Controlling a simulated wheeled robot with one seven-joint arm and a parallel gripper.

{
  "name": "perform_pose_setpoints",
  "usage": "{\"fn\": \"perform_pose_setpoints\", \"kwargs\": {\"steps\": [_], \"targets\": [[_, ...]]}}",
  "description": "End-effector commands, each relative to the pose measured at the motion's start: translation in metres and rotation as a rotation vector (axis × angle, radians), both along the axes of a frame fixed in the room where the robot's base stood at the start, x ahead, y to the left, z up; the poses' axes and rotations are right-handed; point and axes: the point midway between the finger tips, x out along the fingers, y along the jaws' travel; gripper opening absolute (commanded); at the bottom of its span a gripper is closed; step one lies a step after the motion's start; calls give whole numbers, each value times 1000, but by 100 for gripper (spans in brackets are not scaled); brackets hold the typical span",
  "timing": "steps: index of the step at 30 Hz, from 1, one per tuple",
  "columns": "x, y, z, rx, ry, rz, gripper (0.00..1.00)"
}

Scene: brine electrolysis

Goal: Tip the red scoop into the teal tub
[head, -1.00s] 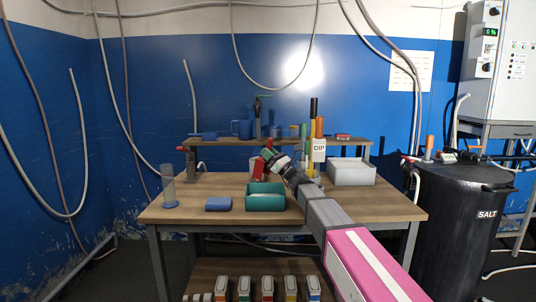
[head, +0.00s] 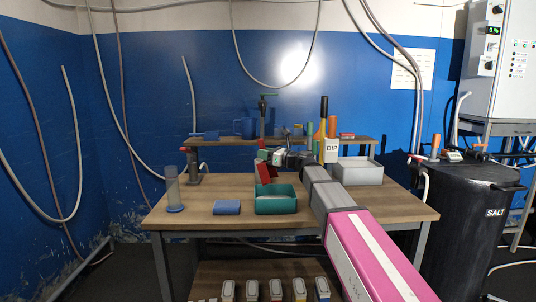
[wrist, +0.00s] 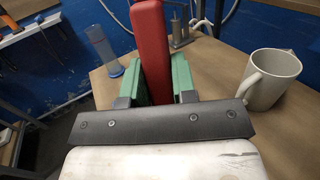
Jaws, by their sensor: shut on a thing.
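The red scoop (head: 264,172) is held in my gripper (head: 270,156). It is steeply tilted, its lower end at the back left of the teal tub (head: 275,206). I cannot tell whether it touches the rim or whether anything pours out. In the wrist view the red scoop (wrist: 153,50) stands between the two green-padded fingers of my gripper (wrist: 160,82), which are shut on it. The tub sits near the table's front edge; its inside is mostly hidden.
A blue block (head: 227,208) and a clear cylinder (head: 173,190) stand left of the tub. A grey bin (head: 358,172) stands at the right. A white mug (wrist: 272,78) shows in the wrist view. A shelf (head: 230,141) with tools runs behind.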

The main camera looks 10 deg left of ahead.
Motion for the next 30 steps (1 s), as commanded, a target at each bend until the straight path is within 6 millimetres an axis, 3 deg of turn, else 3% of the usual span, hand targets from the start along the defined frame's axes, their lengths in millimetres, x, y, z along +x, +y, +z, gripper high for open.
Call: {"fn": "perform_pose_setpoints", "kwargs": {"steps": [18, 30], "targets": [[14, 43, -22, -466, 137, 0, 0], [20, 60, -45, -852, 252, 1, 0]]}}
